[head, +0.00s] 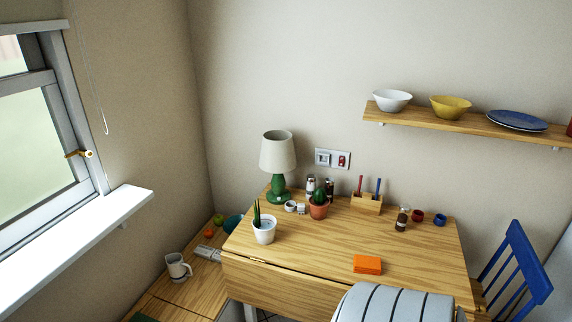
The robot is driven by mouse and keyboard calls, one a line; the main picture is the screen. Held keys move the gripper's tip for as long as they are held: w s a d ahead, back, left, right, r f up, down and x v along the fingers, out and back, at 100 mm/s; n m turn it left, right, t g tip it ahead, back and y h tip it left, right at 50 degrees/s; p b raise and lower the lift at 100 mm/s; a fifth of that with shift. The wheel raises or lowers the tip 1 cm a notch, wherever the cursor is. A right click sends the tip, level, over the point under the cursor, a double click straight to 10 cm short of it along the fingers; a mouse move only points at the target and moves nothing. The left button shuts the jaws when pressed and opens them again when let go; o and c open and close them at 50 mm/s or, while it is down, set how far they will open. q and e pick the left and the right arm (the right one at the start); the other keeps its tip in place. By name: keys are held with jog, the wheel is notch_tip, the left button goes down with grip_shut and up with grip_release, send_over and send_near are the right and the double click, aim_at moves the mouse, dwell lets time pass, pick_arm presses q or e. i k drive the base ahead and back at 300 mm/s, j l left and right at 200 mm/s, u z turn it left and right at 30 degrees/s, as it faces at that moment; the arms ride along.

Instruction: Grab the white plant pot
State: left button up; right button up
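The white plant pot (264,235) stands upright at the left front part of the wooden table (315,257), with a spiky green plant in it. A terracotta pot (318,210) with a cactus stands behind it to the right. Neither of my grippers is in view, and nothing is touching the white pot.
A green-based lamp (278,160) stands behind the white pot. Small jars, a pen holder (367,203) and an orange block (367,264) share the table. A pale striped rounded shape (395,303) covers its front edge. A blue chair (517,268) stands right; a jug (178,267) sits lower left.

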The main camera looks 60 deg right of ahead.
aim_at(263, 225)
jog(key=z, duration=1.75)
